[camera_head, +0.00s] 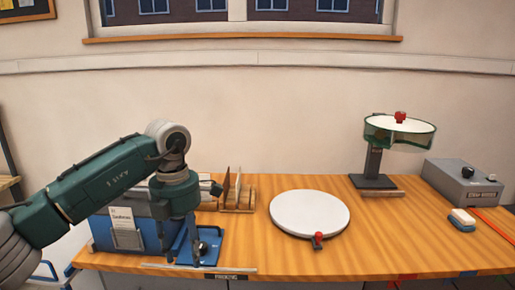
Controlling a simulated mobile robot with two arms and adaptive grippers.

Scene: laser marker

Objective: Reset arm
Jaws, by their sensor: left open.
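My left arm comes in from the left with green and grey links and bends down at the wrist over the left end of the table. My right arm and gripper are not in view.
A blue box (103,233) and a blue tray (208,256) stand by my left wrist. A white disc (310,211) lies mid-table. A green-rimmed stand (374,165), a grey control box (462,188) and a blue-white block (462,219) are right. Front-right wood is clear.

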